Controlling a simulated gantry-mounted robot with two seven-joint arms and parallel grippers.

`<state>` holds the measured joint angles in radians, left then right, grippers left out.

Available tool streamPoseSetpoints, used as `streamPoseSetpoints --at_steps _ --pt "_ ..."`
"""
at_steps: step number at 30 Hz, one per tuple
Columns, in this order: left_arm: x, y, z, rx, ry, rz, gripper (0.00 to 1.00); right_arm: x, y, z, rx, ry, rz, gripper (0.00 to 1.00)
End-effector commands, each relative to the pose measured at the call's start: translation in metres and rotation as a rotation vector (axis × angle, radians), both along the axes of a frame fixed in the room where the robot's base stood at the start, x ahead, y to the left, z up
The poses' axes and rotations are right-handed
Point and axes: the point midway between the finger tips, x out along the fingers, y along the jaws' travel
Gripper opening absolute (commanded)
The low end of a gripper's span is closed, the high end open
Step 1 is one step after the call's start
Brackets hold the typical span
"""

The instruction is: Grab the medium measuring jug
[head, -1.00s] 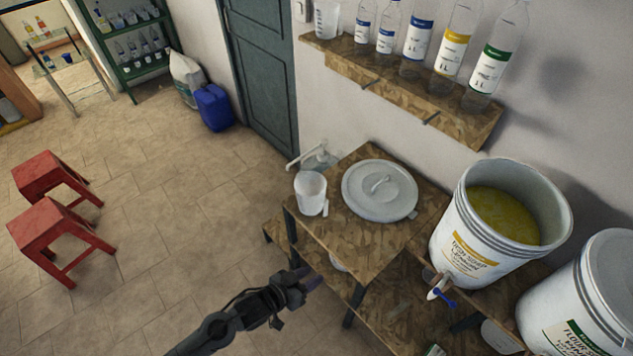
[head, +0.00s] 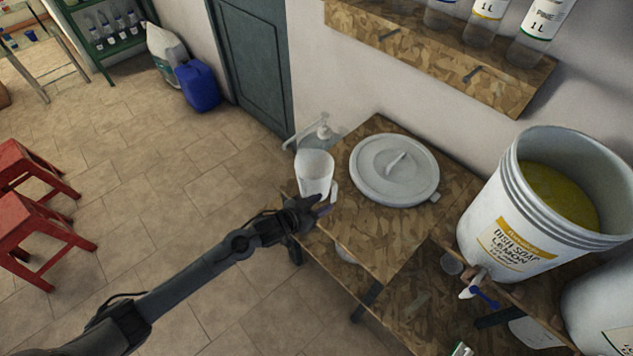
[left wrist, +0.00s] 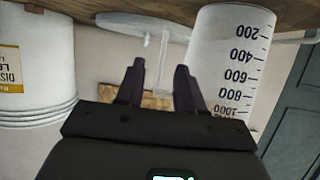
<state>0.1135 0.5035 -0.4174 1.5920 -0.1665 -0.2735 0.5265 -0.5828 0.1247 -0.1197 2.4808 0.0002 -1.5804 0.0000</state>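A white translucent measuring jug (head: 314,172) stands upright on the left end of the raised wooden board, its handle towards the right. My left gripper (head: 322,206) is just in front of the jug, by the handle's lower end. In the left wrist view, which looks upside down, the jug (left wrist: 232,60) shows marks from 200 to 1000. There my left gripper (left wrist: 158,78) is open, and the pale handle (left wrist: 166,62) appears in line with the gap between the fingers. I cannot tell whether the fingers surround or touch it. My right gripper is not in view.
A dish soap drum (head: 540,205) with a tap stands at right. A bottle shelf (head: 440,50) hangs above. Red stools (head: 35,225) stand on the floor at left.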

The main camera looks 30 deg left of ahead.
Motion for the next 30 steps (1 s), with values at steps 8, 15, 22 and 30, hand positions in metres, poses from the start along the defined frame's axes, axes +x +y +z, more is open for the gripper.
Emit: streamPoseSetpoints --at_steps 8,15,22,30 --pt "0.017 -0.007 -0.008 -0.001 0.000 0.000 0.37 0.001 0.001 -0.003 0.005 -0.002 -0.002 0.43" --pt "0.040 -0.013 -0.019 -0.001 -0.001 0.000 0.37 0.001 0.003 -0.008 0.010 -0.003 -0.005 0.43" --pt "0.058 -0.020 -0.028 0.000 0.001 0.000 0.37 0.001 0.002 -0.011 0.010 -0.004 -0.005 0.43" --pt "0.060 -0.021 -0.028 -0.001 0.001 -0.001 0.37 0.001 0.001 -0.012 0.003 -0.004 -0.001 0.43"
